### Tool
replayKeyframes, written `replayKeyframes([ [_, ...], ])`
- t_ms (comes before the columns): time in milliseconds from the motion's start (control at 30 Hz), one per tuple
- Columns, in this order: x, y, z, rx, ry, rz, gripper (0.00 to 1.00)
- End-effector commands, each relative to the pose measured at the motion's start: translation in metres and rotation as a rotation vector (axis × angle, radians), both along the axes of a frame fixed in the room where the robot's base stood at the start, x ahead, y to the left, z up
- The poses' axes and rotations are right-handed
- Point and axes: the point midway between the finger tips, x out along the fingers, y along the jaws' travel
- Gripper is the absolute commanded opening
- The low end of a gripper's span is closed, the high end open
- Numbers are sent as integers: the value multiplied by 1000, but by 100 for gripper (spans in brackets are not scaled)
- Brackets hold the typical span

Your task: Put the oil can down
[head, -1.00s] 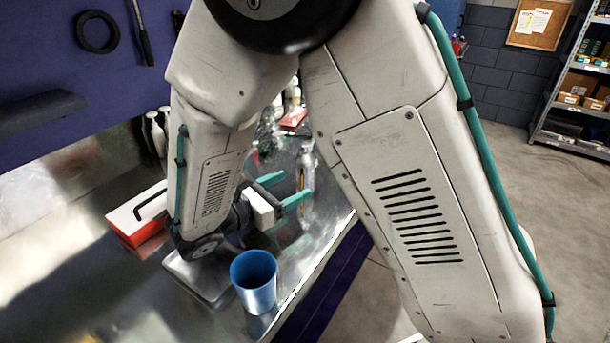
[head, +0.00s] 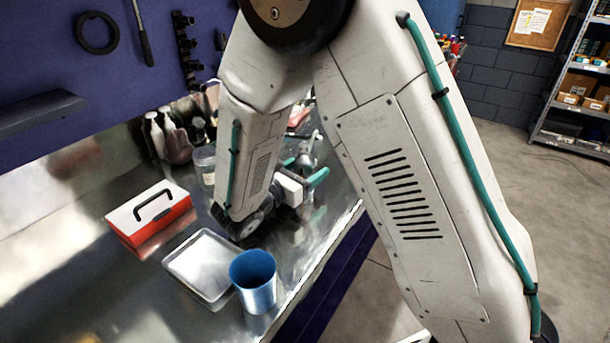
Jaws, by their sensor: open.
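A blue cup (head: 254,279) stands by the tray's right corner. A red and white box (head: 150,217) with a black handle is at left. White bottles (head: 158,133) and a clear jar (head: 204,163) stand behind my forearm. The bench's right edge (head: 318,262) is close.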

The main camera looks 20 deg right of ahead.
Motion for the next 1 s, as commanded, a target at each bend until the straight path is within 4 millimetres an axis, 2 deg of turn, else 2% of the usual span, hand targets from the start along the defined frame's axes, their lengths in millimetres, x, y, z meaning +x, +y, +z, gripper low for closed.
replayKeyframes([
  [100,4,-9,0,1,0,-1,66],
  [333,6,-11,0,1,0,1,66],
  [367,6,-11,0,1,0,1,63],
  [500,5,-11,0,1,0,0,24],
  [600,6,-10,0,0,-1,0,1],
  [833,6,-10,2,1,-2,0,1],
  [1000,6,-10,22,3,-6,0,1],
])
